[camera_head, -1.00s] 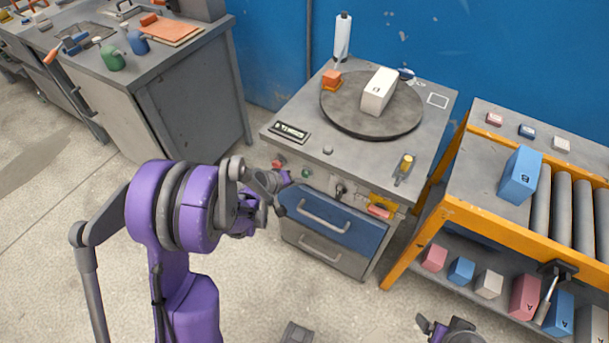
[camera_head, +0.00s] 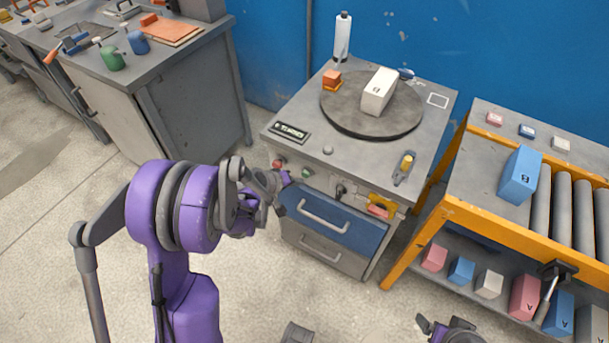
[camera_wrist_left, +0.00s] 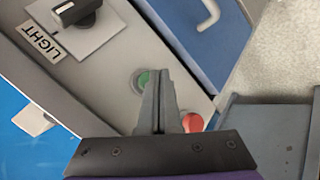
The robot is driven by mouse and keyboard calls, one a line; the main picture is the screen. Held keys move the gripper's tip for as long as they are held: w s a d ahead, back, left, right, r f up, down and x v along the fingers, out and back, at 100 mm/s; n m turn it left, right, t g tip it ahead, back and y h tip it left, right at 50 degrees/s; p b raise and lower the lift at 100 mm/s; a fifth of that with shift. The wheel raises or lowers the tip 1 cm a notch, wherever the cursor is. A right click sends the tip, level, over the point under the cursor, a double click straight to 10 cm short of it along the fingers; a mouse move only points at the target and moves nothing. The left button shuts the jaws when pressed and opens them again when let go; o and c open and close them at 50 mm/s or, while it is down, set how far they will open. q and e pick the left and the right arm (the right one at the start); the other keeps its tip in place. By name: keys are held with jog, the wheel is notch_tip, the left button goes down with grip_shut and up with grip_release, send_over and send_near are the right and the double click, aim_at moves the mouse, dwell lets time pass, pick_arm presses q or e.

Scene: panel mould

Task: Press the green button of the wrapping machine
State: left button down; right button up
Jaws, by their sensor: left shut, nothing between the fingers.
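The wrapping machine (camera_head: 285,115) is a grey cabinet with a turntable and a front panel. Its green button (camera_head: 306,173) is on the front panel, right of a red button (camera_head: 278,163). My left gripper (camera_head: 285,180) is shut and empty, close to the panel between and just below these buttons. In the left wrist view, its closed fingertips (camera_wrist_left: 153,75) overlap the right edge of the green button (camera_wrist_left: 141,79); I cannot tell whether they touch it. The red button (camera_wrist_left: 192,122) is partly visible beside the fingers. My right gripper (camera_head: 440,328) is cut off at the bottom edge.
A white box (camera_head: 378,92) stands on the turntable (camera_head: 345,120). Below the panel is a blue drawer (camera_head: 345,225) with a handle. A black knob labelled LIGHT (camera_wrist_left: 78,14) is near the buttons. A roller conveyor (camera_head: 455,205) with an orange frame stands at the right.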

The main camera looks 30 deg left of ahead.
pick_arm(q)
jog(key=shift+w, duration=0.15)
jog(key=shift+w, duration=0.3)
